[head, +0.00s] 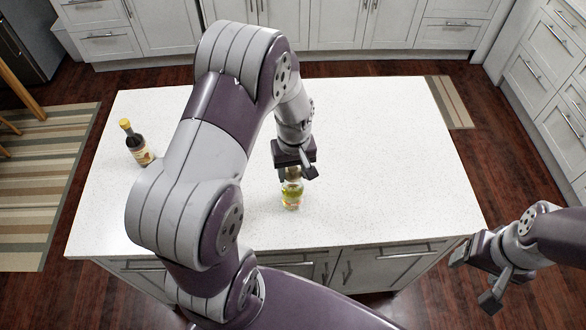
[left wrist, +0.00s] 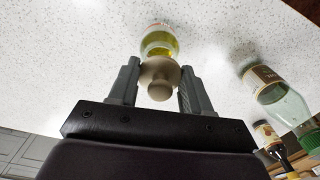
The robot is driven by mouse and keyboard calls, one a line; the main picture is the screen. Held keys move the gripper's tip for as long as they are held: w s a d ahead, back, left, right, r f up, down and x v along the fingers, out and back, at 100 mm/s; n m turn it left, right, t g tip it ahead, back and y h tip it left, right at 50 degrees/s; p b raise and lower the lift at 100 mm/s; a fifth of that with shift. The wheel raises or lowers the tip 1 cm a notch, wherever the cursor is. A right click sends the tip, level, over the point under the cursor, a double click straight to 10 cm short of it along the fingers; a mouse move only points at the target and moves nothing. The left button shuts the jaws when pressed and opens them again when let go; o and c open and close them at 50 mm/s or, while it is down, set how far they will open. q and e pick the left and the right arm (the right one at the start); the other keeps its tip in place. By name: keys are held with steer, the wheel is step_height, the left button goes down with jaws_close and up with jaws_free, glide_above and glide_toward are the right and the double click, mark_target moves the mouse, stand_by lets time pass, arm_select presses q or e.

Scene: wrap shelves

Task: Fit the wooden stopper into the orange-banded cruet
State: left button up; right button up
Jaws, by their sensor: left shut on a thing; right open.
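The cruet (head: 291,196), clear glass with yellow-green liquid, stands upright on the white counter below my left gripper (head: 294,172). My right gripper (head: 477,276) is open and empty, beyond the counter's right front corner.
A dark bottle with a yellow cap (head: 137,145) stands at the counter's left side. A clear bottle with a pale label and green cap (left wrist: 283,104) shows in the left wrist view; my left arm may hide it in the head view. The counter's right half (head: 390,160) is clear.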

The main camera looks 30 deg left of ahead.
arm_select(q)
steer(key=shift+p, duration=0.4)
stand_by(0.9)
steer(key=shift+f+b, duration=1)
steer(key=shift+f, duration=0.4)
steer(key=o, duration=1.1)
steer(key=shift+r, duration=0.15)
step_height(320, 180, up, 12)
steer(key=shift+f+b, duration=0.1)
steer(key=shift+b, duration=1.15)
steer(key=shift+r, duration=0.35)
steer(key=shift+w, duration=0.1)
